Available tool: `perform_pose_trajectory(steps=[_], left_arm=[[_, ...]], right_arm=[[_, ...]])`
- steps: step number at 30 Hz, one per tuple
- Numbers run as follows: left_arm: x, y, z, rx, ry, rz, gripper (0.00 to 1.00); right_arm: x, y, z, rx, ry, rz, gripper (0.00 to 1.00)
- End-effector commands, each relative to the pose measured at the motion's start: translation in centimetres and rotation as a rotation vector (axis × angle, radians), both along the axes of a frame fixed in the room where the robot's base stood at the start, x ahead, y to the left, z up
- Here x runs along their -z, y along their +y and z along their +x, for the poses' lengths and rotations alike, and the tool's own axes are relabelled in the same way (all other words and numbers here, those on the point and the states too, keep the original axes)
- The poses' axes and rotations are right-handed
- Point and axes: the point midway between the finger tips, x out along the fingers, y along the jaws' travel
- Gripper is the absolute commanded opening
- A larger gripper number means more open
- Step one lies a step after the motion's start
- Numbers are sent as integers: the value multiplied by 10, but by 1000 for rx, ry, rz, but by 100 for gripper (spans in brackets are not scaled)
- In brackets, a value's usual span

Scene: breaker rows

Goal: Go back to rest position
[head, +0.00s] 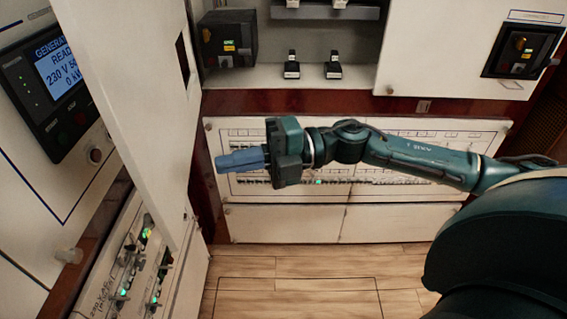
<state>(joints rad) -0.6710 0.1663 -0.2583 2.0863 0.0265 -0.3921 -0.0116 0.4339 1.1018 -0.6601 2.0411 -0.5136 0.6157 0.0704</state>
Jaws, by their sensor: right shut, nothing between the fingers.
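My right gripper (243,161) shows in the middle of the head view, at the end of my right arm, which comes in from the right. Its blue fingers are shut, point left and hold nothing. It hangs in front of the breaker panel (420,209) and hides part of its breaker rows. I cannot tell whether it touches the panel. My left gripper is not in view.
A generator display (62,72) is on the left cabinet. A white door (125,80) stands left of my gripper. Black switch boxes (228,38) and (522,50) sit above, left and right. The wooden floor (300,285) below is clear.

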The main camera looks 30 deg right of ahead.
Motion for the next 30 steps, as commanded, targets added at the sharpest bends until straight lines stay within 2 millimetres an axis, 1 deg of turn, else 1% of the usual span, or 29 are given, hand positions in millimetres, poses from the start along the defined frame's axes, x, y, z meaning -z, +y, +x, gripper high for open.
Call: perform_pose_trajectory(steps=[1, 3, 6, 9, 16, 20, 23, 26, 29, 30], left_arm=[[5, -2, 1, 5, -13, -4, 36], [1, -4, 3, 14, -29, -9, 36], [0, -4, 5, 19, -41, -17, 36], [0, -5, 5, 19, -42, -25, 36], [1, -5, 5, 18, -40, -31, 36], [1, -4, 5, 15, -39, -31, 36], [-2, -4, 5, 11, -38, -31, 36], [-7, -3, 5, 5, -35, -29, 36], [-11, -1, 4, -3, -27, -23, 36], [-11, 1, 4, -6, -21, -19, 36]], right_arm=[[7, -13, -5, 3, 3, -5, 0], [7, -27, -11, 3, 4, -5, 0], [5, -41, -17, 1, 3, -3, 0], [3, -50, -20, 1, 3, -2, 0], [0, -58, -24, -2, 0, 1, 0], [0, -57, -23, 2, 4, 8, 0], [6, -52, -18, 42, 47, 64, 0], [20, -43, -7, 143, 158, 188, 0], [49, -36, 5, 308, 341, 348, 0], [64, -34, 8, 382, 427, 410, 0]])
